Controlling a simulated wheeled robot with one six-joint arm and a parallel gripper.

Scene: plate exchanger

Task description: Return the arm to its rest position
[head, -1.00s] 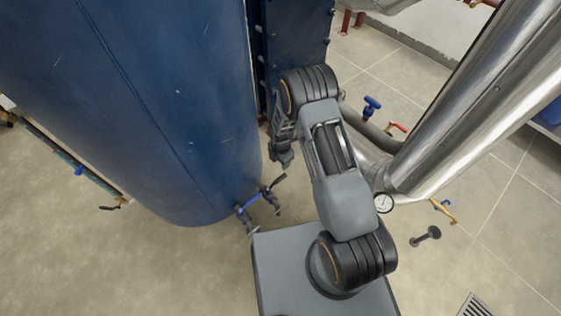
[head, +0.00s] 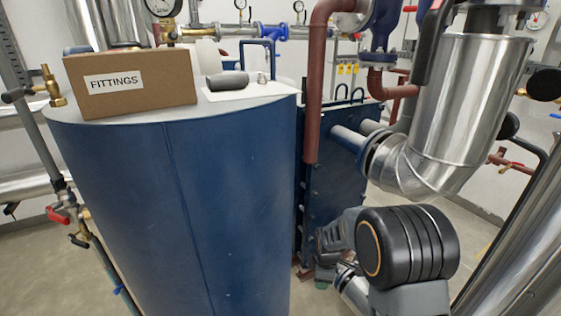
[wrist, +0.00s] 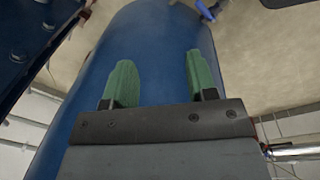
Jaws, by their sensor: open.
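My arm (head: 405,245) shows at the lower right of the head view, with a large black ribbed joint in front. My gripper is mostly hidden behind and beside that joint, low beside the blue tank (head: 190,210). In the wrist view my gripper (wrist: 161,84) has its two green fingers wide apart with nothing between them. The blue tank (wrist: 150,45) lies beyond the fingers; the gap to it cannot be told.
A box labelled FITTINGS (head: 132,82) and a dark cylindrical object (head: 228,81) on a white sheet stand on the tank top. A blue plate exchanger (head: 345,165) and a shiny clad pipe (head: 450,120) are close behind my arm. Floor shows at left.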

